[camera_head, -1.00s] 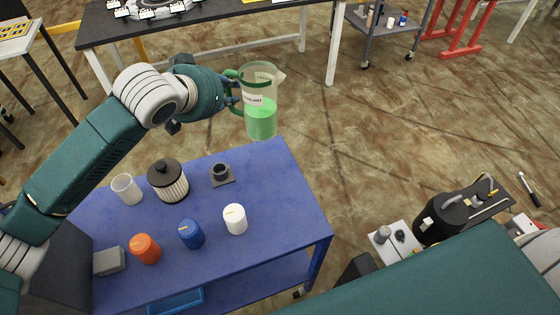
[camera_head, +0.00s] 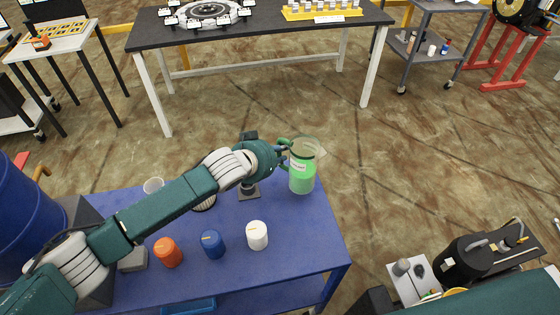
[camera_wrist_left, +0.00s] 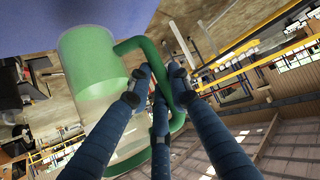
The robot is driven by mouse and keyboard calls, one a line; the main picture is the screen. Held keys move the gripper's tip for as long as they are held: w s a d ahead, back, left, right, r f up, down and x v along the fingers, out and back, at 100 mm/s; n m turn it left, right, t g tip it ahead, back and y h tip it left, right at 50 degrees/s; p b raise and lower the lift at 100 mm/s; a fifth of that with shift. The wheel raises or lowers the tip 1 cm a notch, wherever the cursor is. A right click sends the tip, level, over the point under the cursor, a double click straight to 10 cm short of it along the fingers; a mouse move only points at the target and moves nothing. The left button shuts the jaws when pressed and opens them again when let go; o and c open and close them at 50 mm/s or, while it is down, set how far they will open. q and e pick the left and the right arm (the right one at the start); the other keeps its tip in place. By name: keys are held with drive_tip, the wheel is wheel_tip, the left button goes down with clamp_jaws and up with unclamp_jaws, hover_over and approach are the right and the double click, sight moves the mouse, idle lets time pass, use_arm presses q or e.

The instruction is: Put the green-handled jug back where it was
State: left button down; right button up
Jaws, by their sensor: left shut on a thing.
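The clear jug (camera_head: 302,172) holds green liquid and has a green handle. It is upright at the far right corner of the blue cart top (camera_head: 300,235); I cannot tell whether its base touches the top. My left gripper (camera_head: 284,152) is shut on the jug's handle from the left. In the left wrist view the gripper's fingers (camera_wrist_left: 160,95) close around the green handle (camera_wrist_left: 178,108), and the jug body (camera_wrist_left: 92,70) is beside them. My right gripper is not in view.
White (camera_head: 257,235), blue (camera_head: 213,244) and orange (camera_head: 168,252) capped containers stand along the cart's near side. My left arm partly hides a filter and a small dark-based item. The cart's right end is clear.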

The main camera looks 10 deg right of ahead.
sight(280, 166)
use_arm(q)
drive_tip(key=shift+f, duration=2.25)
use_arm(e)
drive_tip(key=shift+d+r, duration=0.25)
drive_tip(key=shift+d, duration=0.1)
use_arm(q)
drive_tip(key=c, duration=2)
unclamp_jaws()
drive_tip(key=shift+f, duration=0.25)
drive_tip(key=o, duration=0.4)
drive_tip(key=shift+r, duration=0.1)
drive_tip(key=shift+r, duration=0.15)
drive_tip(key=v, duration=1.2)
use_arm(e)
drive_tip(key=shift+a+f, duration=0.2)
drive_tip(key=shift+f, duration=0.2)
use_arm(q)
drive_tip(key=shift+s, duration=0.1)
